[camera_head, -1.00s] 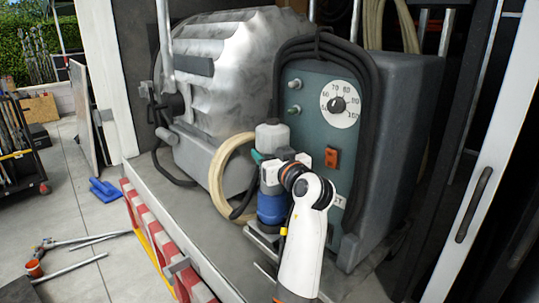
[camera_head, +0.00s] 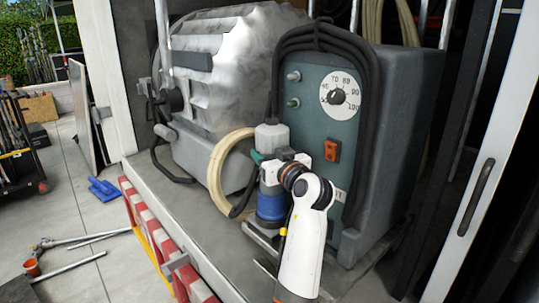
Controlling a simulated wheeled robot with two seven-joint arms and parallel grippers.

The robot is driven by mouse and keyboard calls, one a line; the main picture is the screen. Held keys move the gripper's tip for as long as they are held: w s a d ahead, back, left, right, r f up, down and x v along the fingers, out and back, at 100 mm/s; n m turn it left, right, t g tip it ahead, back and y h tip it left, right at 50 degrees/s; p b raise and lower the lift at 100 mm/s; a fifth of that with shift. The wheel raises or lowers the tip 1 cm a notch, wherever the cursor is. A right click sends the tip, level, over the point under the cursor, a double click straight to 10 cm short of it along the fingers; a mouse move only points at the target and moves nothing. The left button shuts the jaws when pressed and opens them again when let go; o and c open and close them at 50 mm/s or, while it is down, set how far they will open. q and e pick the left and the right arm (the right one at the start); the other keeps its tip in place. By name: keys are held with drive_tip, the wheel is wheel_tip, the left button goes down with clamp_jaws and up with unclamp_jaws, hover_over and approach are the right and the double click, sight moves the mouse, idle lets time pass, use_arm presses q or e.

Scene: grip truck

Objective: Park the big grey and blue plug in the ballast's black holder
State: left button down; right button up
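The grey and blue plug (camera_head: 271,206) is upright in front of the ballast (camera_head: 308,112), with its grey end up and its blue band low. My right gripper (camera_head: 270,169) is shut around the plug's middle from the right, and its white wrist covers part of the ballast front. The plug's lower end is just above or at a metal bracket at the ballast's foot. I cannot make out the black holder clearly, nor whether the plug sits in it. My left gripper is not in view.
A large silver lamp housing (camera_head: 225,65) stands left of the ballast. A coiled beige cable (camera_head: 217,170) lies behind the plug. Black cable loops over the ballast. The truck bed's edge with a red and white strip (camera_head: 150,225) is at left, and its front left surface is clear.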

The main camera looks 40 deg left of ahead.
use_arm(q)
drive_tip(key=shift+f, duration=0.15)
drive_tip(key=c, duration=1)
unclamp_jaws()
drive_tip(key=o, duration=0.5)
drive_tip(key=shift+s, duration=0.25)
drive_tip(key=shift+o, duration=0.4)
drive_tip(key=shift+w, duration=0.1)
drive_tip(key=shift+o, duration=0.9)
